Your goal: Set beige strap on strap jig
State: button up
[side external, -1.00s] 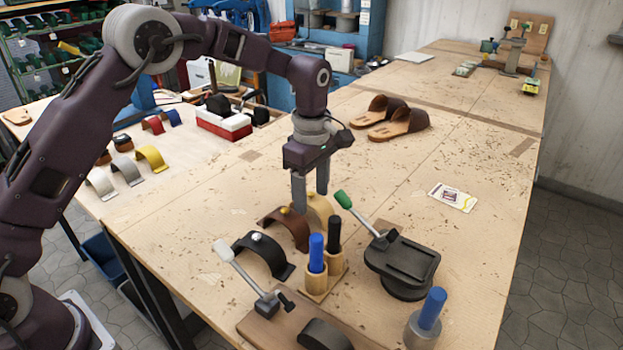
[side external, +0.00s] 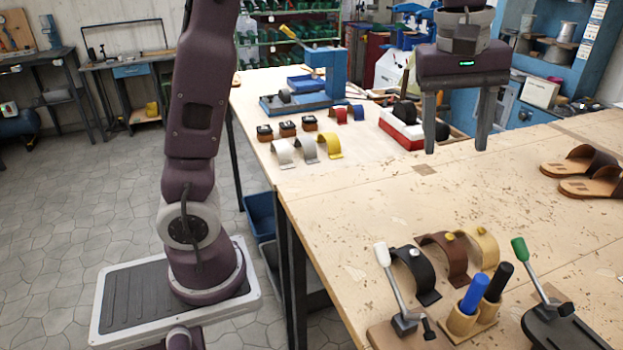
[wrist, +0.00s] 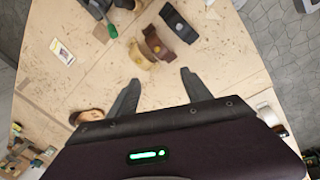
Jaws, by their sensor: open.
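The beige strap (side external: 482,248) is an arched band with a yellow knob, standing on the table behind the brown strap. It also shows in the wrist view (wrist: 139,57). My gripper (side external: 457,149) is open and empty, raised above the table with its fingers pointing down, apart from the straps. In the wrist view my fingertips (wrist: 160,80) are spread wide, with the beige strap beyond them. A white-handled clamp (side external: 404,322) on a brown wooden base, likely the strap jig, stands at the front edge of the side view, mostly cut off.
Brown (side external: 443,257) and black (side external: 416,274) straps stand beside the beige one. A two-cup holder (side external: 468,325) with blue and black handles and a green-handled fixture (side external: 562,330) stand close by. Sandals (side external: 585,175) lie at right. The table's middle is clear.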

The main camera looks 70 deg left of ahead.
jog(key=s+a+f+m+t, duration=0.1)
jog(key=s+f+m, duration=0.1)
jog(key=s+m, duration=0.4)
jog(key=s+a+f+m+t, duration=0.2)
jog(key=s+m, duration=0.4)
jog(key=s, duration=1.1)
jog(key=shift+f+t, duration=0.3)
jog(key=shift+f, duration=0.1)
jog(key=shift+o, duration=0.5)
